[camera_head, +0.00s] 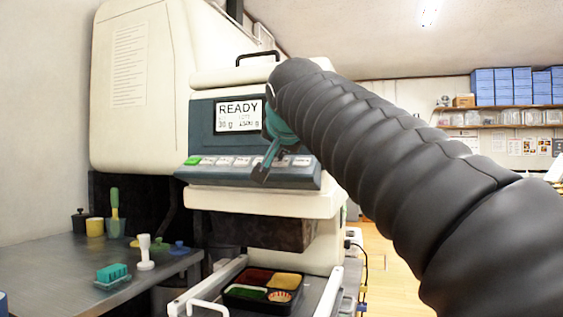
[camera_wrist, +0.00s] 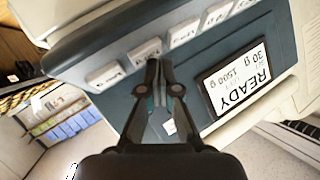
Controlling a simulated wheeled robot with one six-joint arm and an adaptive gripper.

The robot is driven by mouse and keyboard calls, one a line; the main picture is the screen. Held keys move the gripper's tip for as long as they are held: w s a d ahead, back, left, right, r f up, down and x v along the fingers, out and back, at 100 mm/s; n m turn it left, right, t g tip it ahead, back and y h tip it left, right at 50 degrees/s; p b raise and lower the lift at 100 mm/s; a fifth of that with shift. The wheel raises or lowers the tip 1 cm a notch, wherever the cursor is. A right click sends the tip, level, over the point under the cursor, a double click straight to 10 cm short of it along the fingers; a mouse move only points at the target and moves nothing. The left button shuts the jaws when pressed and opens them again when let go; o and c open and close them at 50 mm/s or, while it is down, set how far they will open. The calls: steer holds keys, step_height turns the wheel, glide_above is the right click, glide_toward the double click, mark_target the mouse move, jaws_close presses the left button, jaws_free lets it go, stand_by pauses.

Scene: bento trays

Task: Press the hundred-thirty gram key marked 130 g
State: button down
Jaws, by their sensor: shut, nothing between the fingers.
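The key panel (camera_head: 250,176) is a dark sloping strip on the front of the cream machine, with a green key (camera_head: 193,160) at its left end and a row of white keys (camera_head: 225,161). The key marks are too small or blurred to read, so I cannot tell which is 130 g. My gripper (camera_head: 262,176) is shut and empty in front of the panel's right half. In the wrist view its fingertips (camera_wrist: 160,66) overlap the lower edge of one white key (camera_wrist: 145,49); I cannot tell whether they touch it. Other white keys (camera_wrist: 105,77) lie either side.
The display (camera_head: 239,116) above the keys reads READY, with 30 g and what looks like 1500 g. Below the machine a dark bento tray (camera_head: 228,296) holds coloured portions. A steel table (camera_head: 60,276) with small tools stands at left. Shelves with blue boxes (camera_head: 497,87) are far right.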

steer(key=shift+w+f, duration=0.2)
steer(key=shift+f, duration=0.2)
stand_by(0.3)
steer(key=shift+s+a+r+p, duration=0.1)
steer(key=shift+s+r+p, duration=0.3)
steer(key=shift+r, duration=0.35)
steer(key=r+p, duration=0.1)
steer(key=s+r+p, duration=0.1)
steer(key=r, duration=0.1)
steer(key=s+a+r+p, duration=0.1)
steer(key=shift+s+r, duration=0.15)
steer(key=shift+r, duration=0.05)
stand_by(0.5)
steer(key=shift+d, duration=0.15)
stand_by(0.4)
